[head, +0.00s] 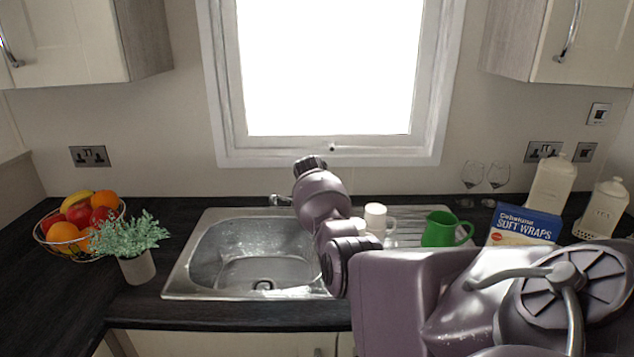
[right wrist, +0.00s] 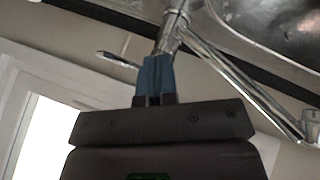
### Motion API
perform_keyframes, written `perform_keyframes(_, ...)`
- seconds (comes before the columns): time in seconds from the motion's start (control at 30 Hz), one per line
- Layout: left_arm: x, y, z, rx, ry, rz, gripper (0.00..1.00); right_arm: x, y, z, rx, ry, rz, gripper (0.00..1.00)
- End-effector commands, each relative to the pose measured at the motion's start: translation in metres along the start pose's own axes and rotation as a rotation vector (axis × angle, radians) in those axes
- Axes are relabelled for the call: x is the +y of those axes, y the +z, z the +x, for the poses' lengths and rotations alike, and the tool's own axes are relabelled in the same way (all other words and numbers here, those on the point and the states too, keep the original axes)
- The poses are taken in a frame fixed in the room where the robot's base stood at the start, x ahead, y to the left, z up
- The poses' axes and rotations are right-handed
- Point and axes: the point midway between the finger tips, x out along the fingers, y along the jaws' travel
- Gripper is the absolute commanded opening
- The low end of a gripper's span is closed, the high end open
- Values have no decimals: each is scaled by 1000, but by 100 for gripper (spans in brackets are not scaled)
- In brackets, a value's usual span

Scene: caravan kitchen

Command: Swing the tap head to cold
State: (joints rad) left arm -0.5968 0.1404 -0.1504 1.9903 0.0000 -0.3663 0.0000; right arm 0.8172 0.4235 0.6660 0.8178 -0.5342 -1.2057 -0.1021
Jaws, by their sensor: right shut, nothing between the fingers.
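The chrome tap (head: 281,200) stands behind the sink (head: 180,284) in the head view, mostly hidden by my right arm. In the right wrist view its column (right wrist: 172,30) rises past my fingers and its long spout (right wrist: 235,80) runs to the lower right. A short chrome lever (right wrist: 118,60) sticks out to the left of the column. My right gripper (right wrist: 155,62) is shut and empty, its blue fingertips close to the tap column by the lever; I cannot tell whether they touch. In the head view my arm hides this gripper. My left gripper is not in view.
On the drainer and counter to the right are a white mug (head: 375,217), a green jug (head: 439,229), wine glasses (head: 473,174), a wraps box (head: 524,224) and white canisters (head: 551,187). A potted plant (head: 138,268) and fruit bowl (head: 52,240) stand left. The window (head: 325,150) is behind.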

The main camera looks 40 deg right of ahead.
Motion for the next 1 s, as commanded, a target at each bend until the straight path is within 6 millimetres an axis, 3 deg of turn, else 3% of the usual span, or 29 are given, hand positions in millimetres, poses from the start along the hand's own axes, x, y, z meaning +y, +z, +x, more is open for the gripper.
perform_keyframes(0.7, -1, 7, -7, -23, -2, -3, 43, 11, 9, -83, 2, 1, 2, 0)
perform_keyframes(1.0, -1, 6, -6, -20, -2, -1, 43, 13, 11, -99, 0, 0, 1, 0)
